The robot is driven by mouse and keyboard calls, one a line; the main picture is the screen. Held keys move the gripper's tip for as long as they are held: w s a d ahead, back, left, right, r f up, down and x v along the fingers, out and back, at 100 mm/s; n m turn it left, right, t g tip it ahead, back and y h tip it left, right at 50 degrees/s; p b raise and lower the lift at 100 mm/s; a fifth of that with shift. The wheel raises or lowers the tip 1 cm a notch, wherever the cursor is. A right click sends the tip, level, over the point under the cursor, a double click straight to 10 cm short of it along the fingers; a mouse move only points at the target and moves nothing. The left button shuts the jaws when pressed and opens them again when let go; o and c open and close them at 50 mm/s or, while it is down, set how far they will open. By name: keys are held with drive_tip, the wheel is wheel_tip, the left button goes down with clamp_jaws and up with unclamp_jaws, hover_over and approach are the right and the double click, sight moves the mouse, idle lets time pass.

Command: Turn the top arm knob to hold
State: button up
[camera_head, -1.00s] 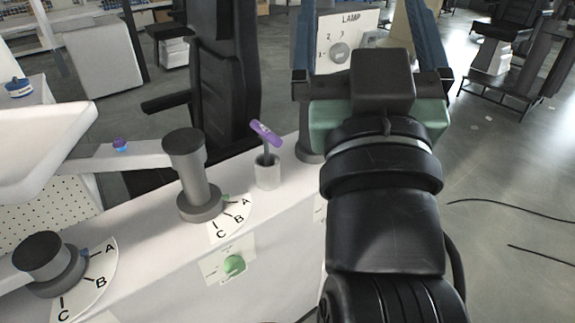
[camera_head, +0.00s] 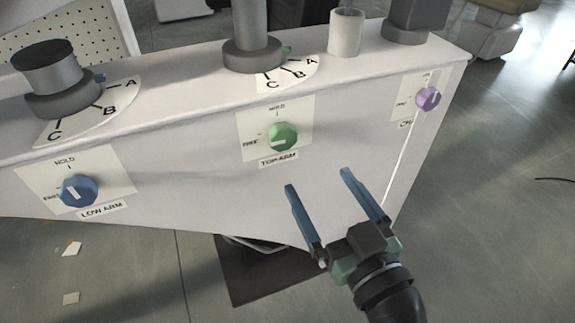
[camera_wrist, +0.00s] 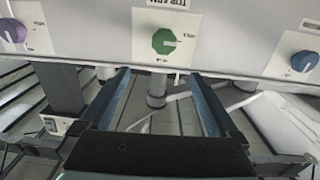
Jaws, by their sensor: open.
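The green top arm knob (camera_head: 283,137) sits on a pale card on the front face of the white cabinet, above its TOP ARM label. Its white mark points left toward FREE; HOLD is printed above it. My gripper (camera_head: 318,180) is open and empty, below and to the right of the knob, apart from it. In the wrist view, which shows the panel upside down, the green knob (camera_wrist: 164,41) lies just beyond and between the blue fingertips (camera_wrist: 159,73). Nothing hides the knob.
The blue low arm knob (camera_head: 77,191) is on the left of the same face, and a purple knob (camera_head: 428,98) is near its right edge. Columns and a grey cup (camera_head: 346,32) stand on the cabinet top. The space before the panel is clear.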

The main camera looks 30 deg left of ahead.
sight(285, 139)
drive_tip(key=x, duration=0.4)
drive_tip(key=b+x, duration=0.1)
drive_tip(key=x, duration=0.3)
drive_tip(key=f+b+x, duration=0.1)
drive_tip(key=x, duration=0.3)
drive_tip(key=shift+a+f, duration=0.1)
drive_tip(key=shift+a, duration=0.4)
drive_tip(key=c, duration=1.4)
